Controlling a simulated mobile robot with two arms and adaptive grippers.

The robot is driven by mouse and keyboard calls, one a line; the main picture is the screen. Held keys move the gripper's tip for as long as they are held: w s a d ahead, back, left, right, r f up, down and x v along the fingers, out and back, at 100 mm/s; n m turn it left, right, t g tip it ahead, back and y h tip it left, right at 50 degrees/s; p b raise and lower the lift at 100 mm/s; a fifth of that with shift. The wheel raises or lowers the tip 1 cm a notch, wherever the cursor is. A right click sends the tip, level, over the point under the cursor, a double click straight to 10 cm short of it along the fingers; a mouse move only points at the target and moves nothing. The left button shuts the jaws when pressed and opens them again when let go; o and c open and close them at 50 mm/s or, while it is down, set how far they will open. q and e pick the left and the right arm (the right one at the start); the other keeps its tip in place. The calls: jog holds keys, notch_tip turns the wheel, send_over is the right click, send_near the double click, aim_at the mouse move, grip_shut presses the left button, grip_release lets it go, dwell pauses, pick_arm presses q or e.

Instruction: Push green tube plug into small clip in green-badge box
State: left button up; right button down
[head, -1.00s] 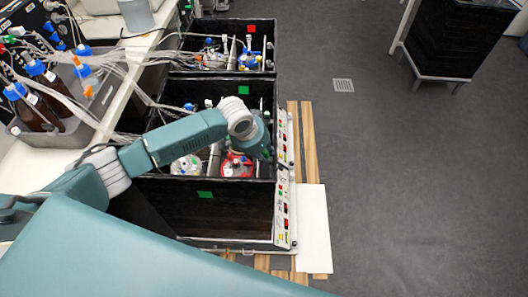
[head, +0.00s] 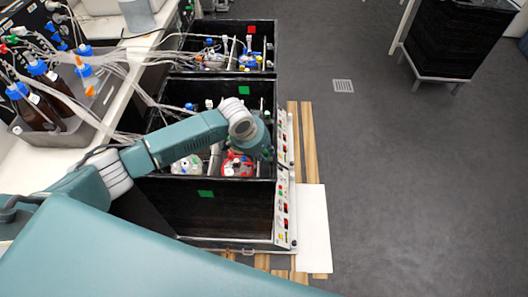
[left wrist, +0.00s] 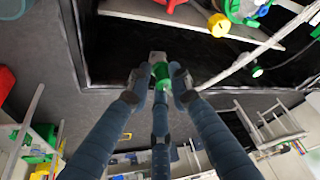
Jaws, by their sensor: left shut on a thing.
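The green tube plug (left wrist: 161,74) is between the fingertips of my left gripper (left wrist: 160,84) in the left wrist view. The gripper is shut on it. A small pale grey piece (left wrist: 157,57), possibly the small clip, sits right at the plug's far end, by the black box wall; I cannot tell whether the plug is inside it. In the head view, the green-badge box (head: 225,215) is black with green badges on its walls. My left gripper is at the box's right side there, its fingers mostly hidden behind my wrist. My right gripper is not in view.
Inside the box stand a red-capped vessel (head: 238,166) and a white-topped vessel (head: 186,165). Another green plug (left wrist: 257,71) is near a white tube. A red-badge box (head: 225,40) stands behind. Many tubes run in from the bench at left.

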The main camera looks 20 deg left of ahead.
pick_arm(q)
jog(key=shift+s+f, duration=0.65)
jog(key=shift+f, duration=0.35)
jog(key=shift+o, duration=0.2)
jog(key=shift+a, duration=0.1)
jog(key=o, duration=0.8)
jog(key=shift+o, duration=0.2)
jog(key=w+v, duration=0.1)
jog(key=v, duration=1.1)
jog(key=shift+r, duration=0.65)
